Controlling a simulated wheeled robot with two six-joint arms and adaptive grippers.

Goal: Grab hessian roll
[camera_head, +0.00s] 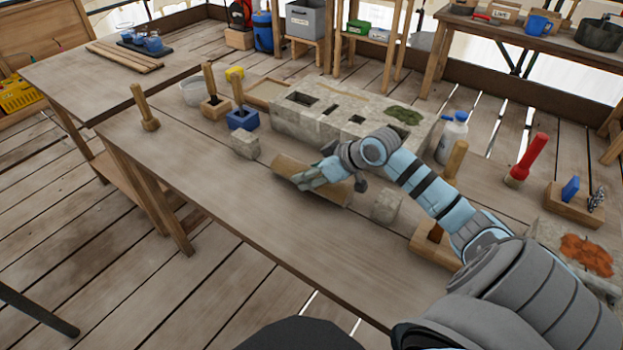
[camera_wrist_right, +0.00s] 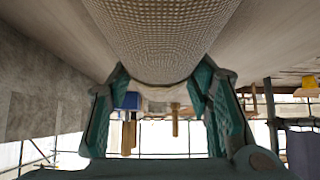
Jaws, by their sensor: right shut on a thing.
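The hessian roll (camera_head: 326,187) is a tan, coarse-woven cylinder on the workbench (camera_head: 255,230) in the head view, in front of the stone block (camera_head: 340,117). My right gripper (camera_head: 306,178) lies across the roll and is shut on it, hiding part of it. In the right wrist view the roll (camera_wrist_right: 162,35) fills the upper middle, between the two teal fingers of my right gripper (camera_wrist_right: 160,85). The roll appears to rest on or very close to the bench; I cannot tell if there is a gap. My left gripper is in neither view.
Small stone cubes stand left (camera_head: 245,145) and right (camera_head: 386,205) of the roll. A wooden mallet (camera_head: 145,108), a blue holder (camera_head: 242,119), a spray bottle (camera_head: 452,138) and a red-handled brush (camera_head: 527,160) stand on the bench. The bench front left is clear.

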